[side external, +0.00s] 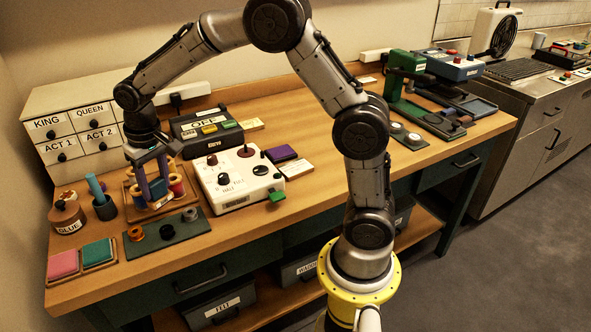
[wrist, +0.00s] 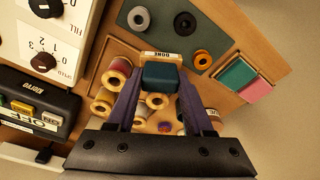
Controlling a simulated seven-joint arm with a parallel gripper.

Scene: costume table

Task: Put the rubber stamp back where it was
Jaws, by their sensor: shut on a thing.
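My gripper (side external: 157,197) points down over the left part of the table and is shut on the rubber stamp. In the wrist view the stamp is a dark teal block (wrist: 160,77) between the fingertips, with a pale label reading DONE at its far edge. In the side view fingers and spools partly cover it, and a white label shows low between the fingers. It is over or close by the wooden spool tray; I cannot tell whether it touches anything. The pink pad (side external: 63,263) and green pad (side external: 98,252) lie at the table's front left corner.
A dark green mat (side external: 163,239) with several bobbins lies in front of the tray. A glue pot (side external: 67,216) and a cup (side external: 104,207) stand to the left. A white control box (side external: 237,181) is close on the right. Drawers (side external: 88,132) stand behind.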

